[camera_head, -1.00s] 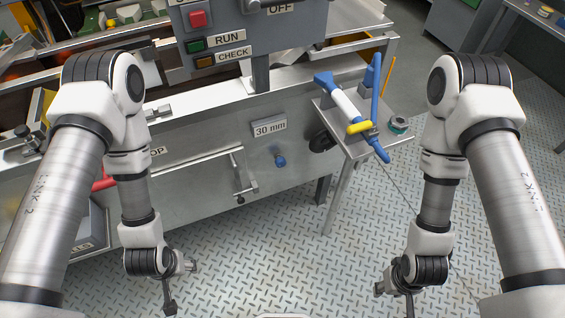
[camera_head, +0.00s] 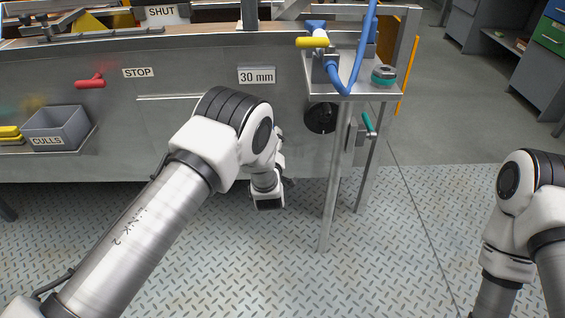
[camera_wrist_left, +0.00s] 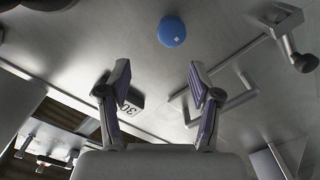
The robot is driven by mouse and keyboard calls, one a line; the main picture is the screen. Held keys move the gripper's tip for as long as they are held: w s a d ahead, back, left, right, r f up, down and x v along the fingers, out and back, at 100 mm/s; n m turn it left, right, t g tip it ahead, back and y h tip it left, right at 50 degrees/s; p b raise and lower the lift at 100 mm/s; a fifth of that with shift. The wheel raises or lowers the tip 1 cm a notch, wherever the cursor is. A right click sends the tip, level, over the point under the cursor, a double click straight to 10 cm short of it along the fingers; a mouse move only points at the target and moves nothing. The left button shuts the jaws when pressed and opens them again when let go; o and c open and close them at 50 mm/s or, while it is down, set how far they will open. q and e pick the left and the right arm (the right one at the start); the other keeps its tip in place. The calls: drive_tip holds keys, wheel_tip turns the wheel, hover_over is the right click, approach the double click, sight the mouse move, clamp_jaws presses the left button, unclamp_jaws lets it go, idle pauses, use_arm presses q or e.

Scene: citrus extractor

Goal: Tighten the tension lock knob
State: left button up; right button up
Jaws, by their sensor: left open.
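A round blue knob (camera_wrist_left: 172,31) with a small light mark on its face sits on the metal panel at the top of the left wrist view. No label on it is readable. My left gripper (camera_wrist_left: 158,78) is open and empty, its two fingers apart, with the knob beyond the fingertips and slightly right of the middle between them. In the head view my left arm reaches to the panel below the 30 mm plate (camera_head: 257,75) and hides the knob and most of the gripper. My right arm shows at the right edge; its gripper is out of view.
A bent metal handle (camera_wrist_left: 225,104) and a latch arm (camera_wrist_left: 297,50) stand out from the panel near my left gripper. A black wheel (camera_head: 321,118), a side stand (camera_head: 350,88) and a teal-handled lever (camera_head: 368,123) are to the right. The patterned floor is clear.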

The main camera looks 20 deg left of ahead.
use_arm(q)
drive_tip(key=w+b, duration=0.1)
drive_tip(key=w, duration=0.1)
drive_tip(key=w+a+f+b, duration=0.1)
drive_tip(key=w, duration=0.2)
drive_tip(key=w+a+f+b, duration=0.1)
drive_tip(key=w, duration=0.1)
drive_tip(key=shift+w+f, duration=0.15)
drive_tip(key=shift+w, duration=0.25)
drive_tip(key=c, duration=1.2)
use_arm(e)
drive_tip(key=f, duration=0.5)
drive_tip(key=shift+a, duration=0.25)
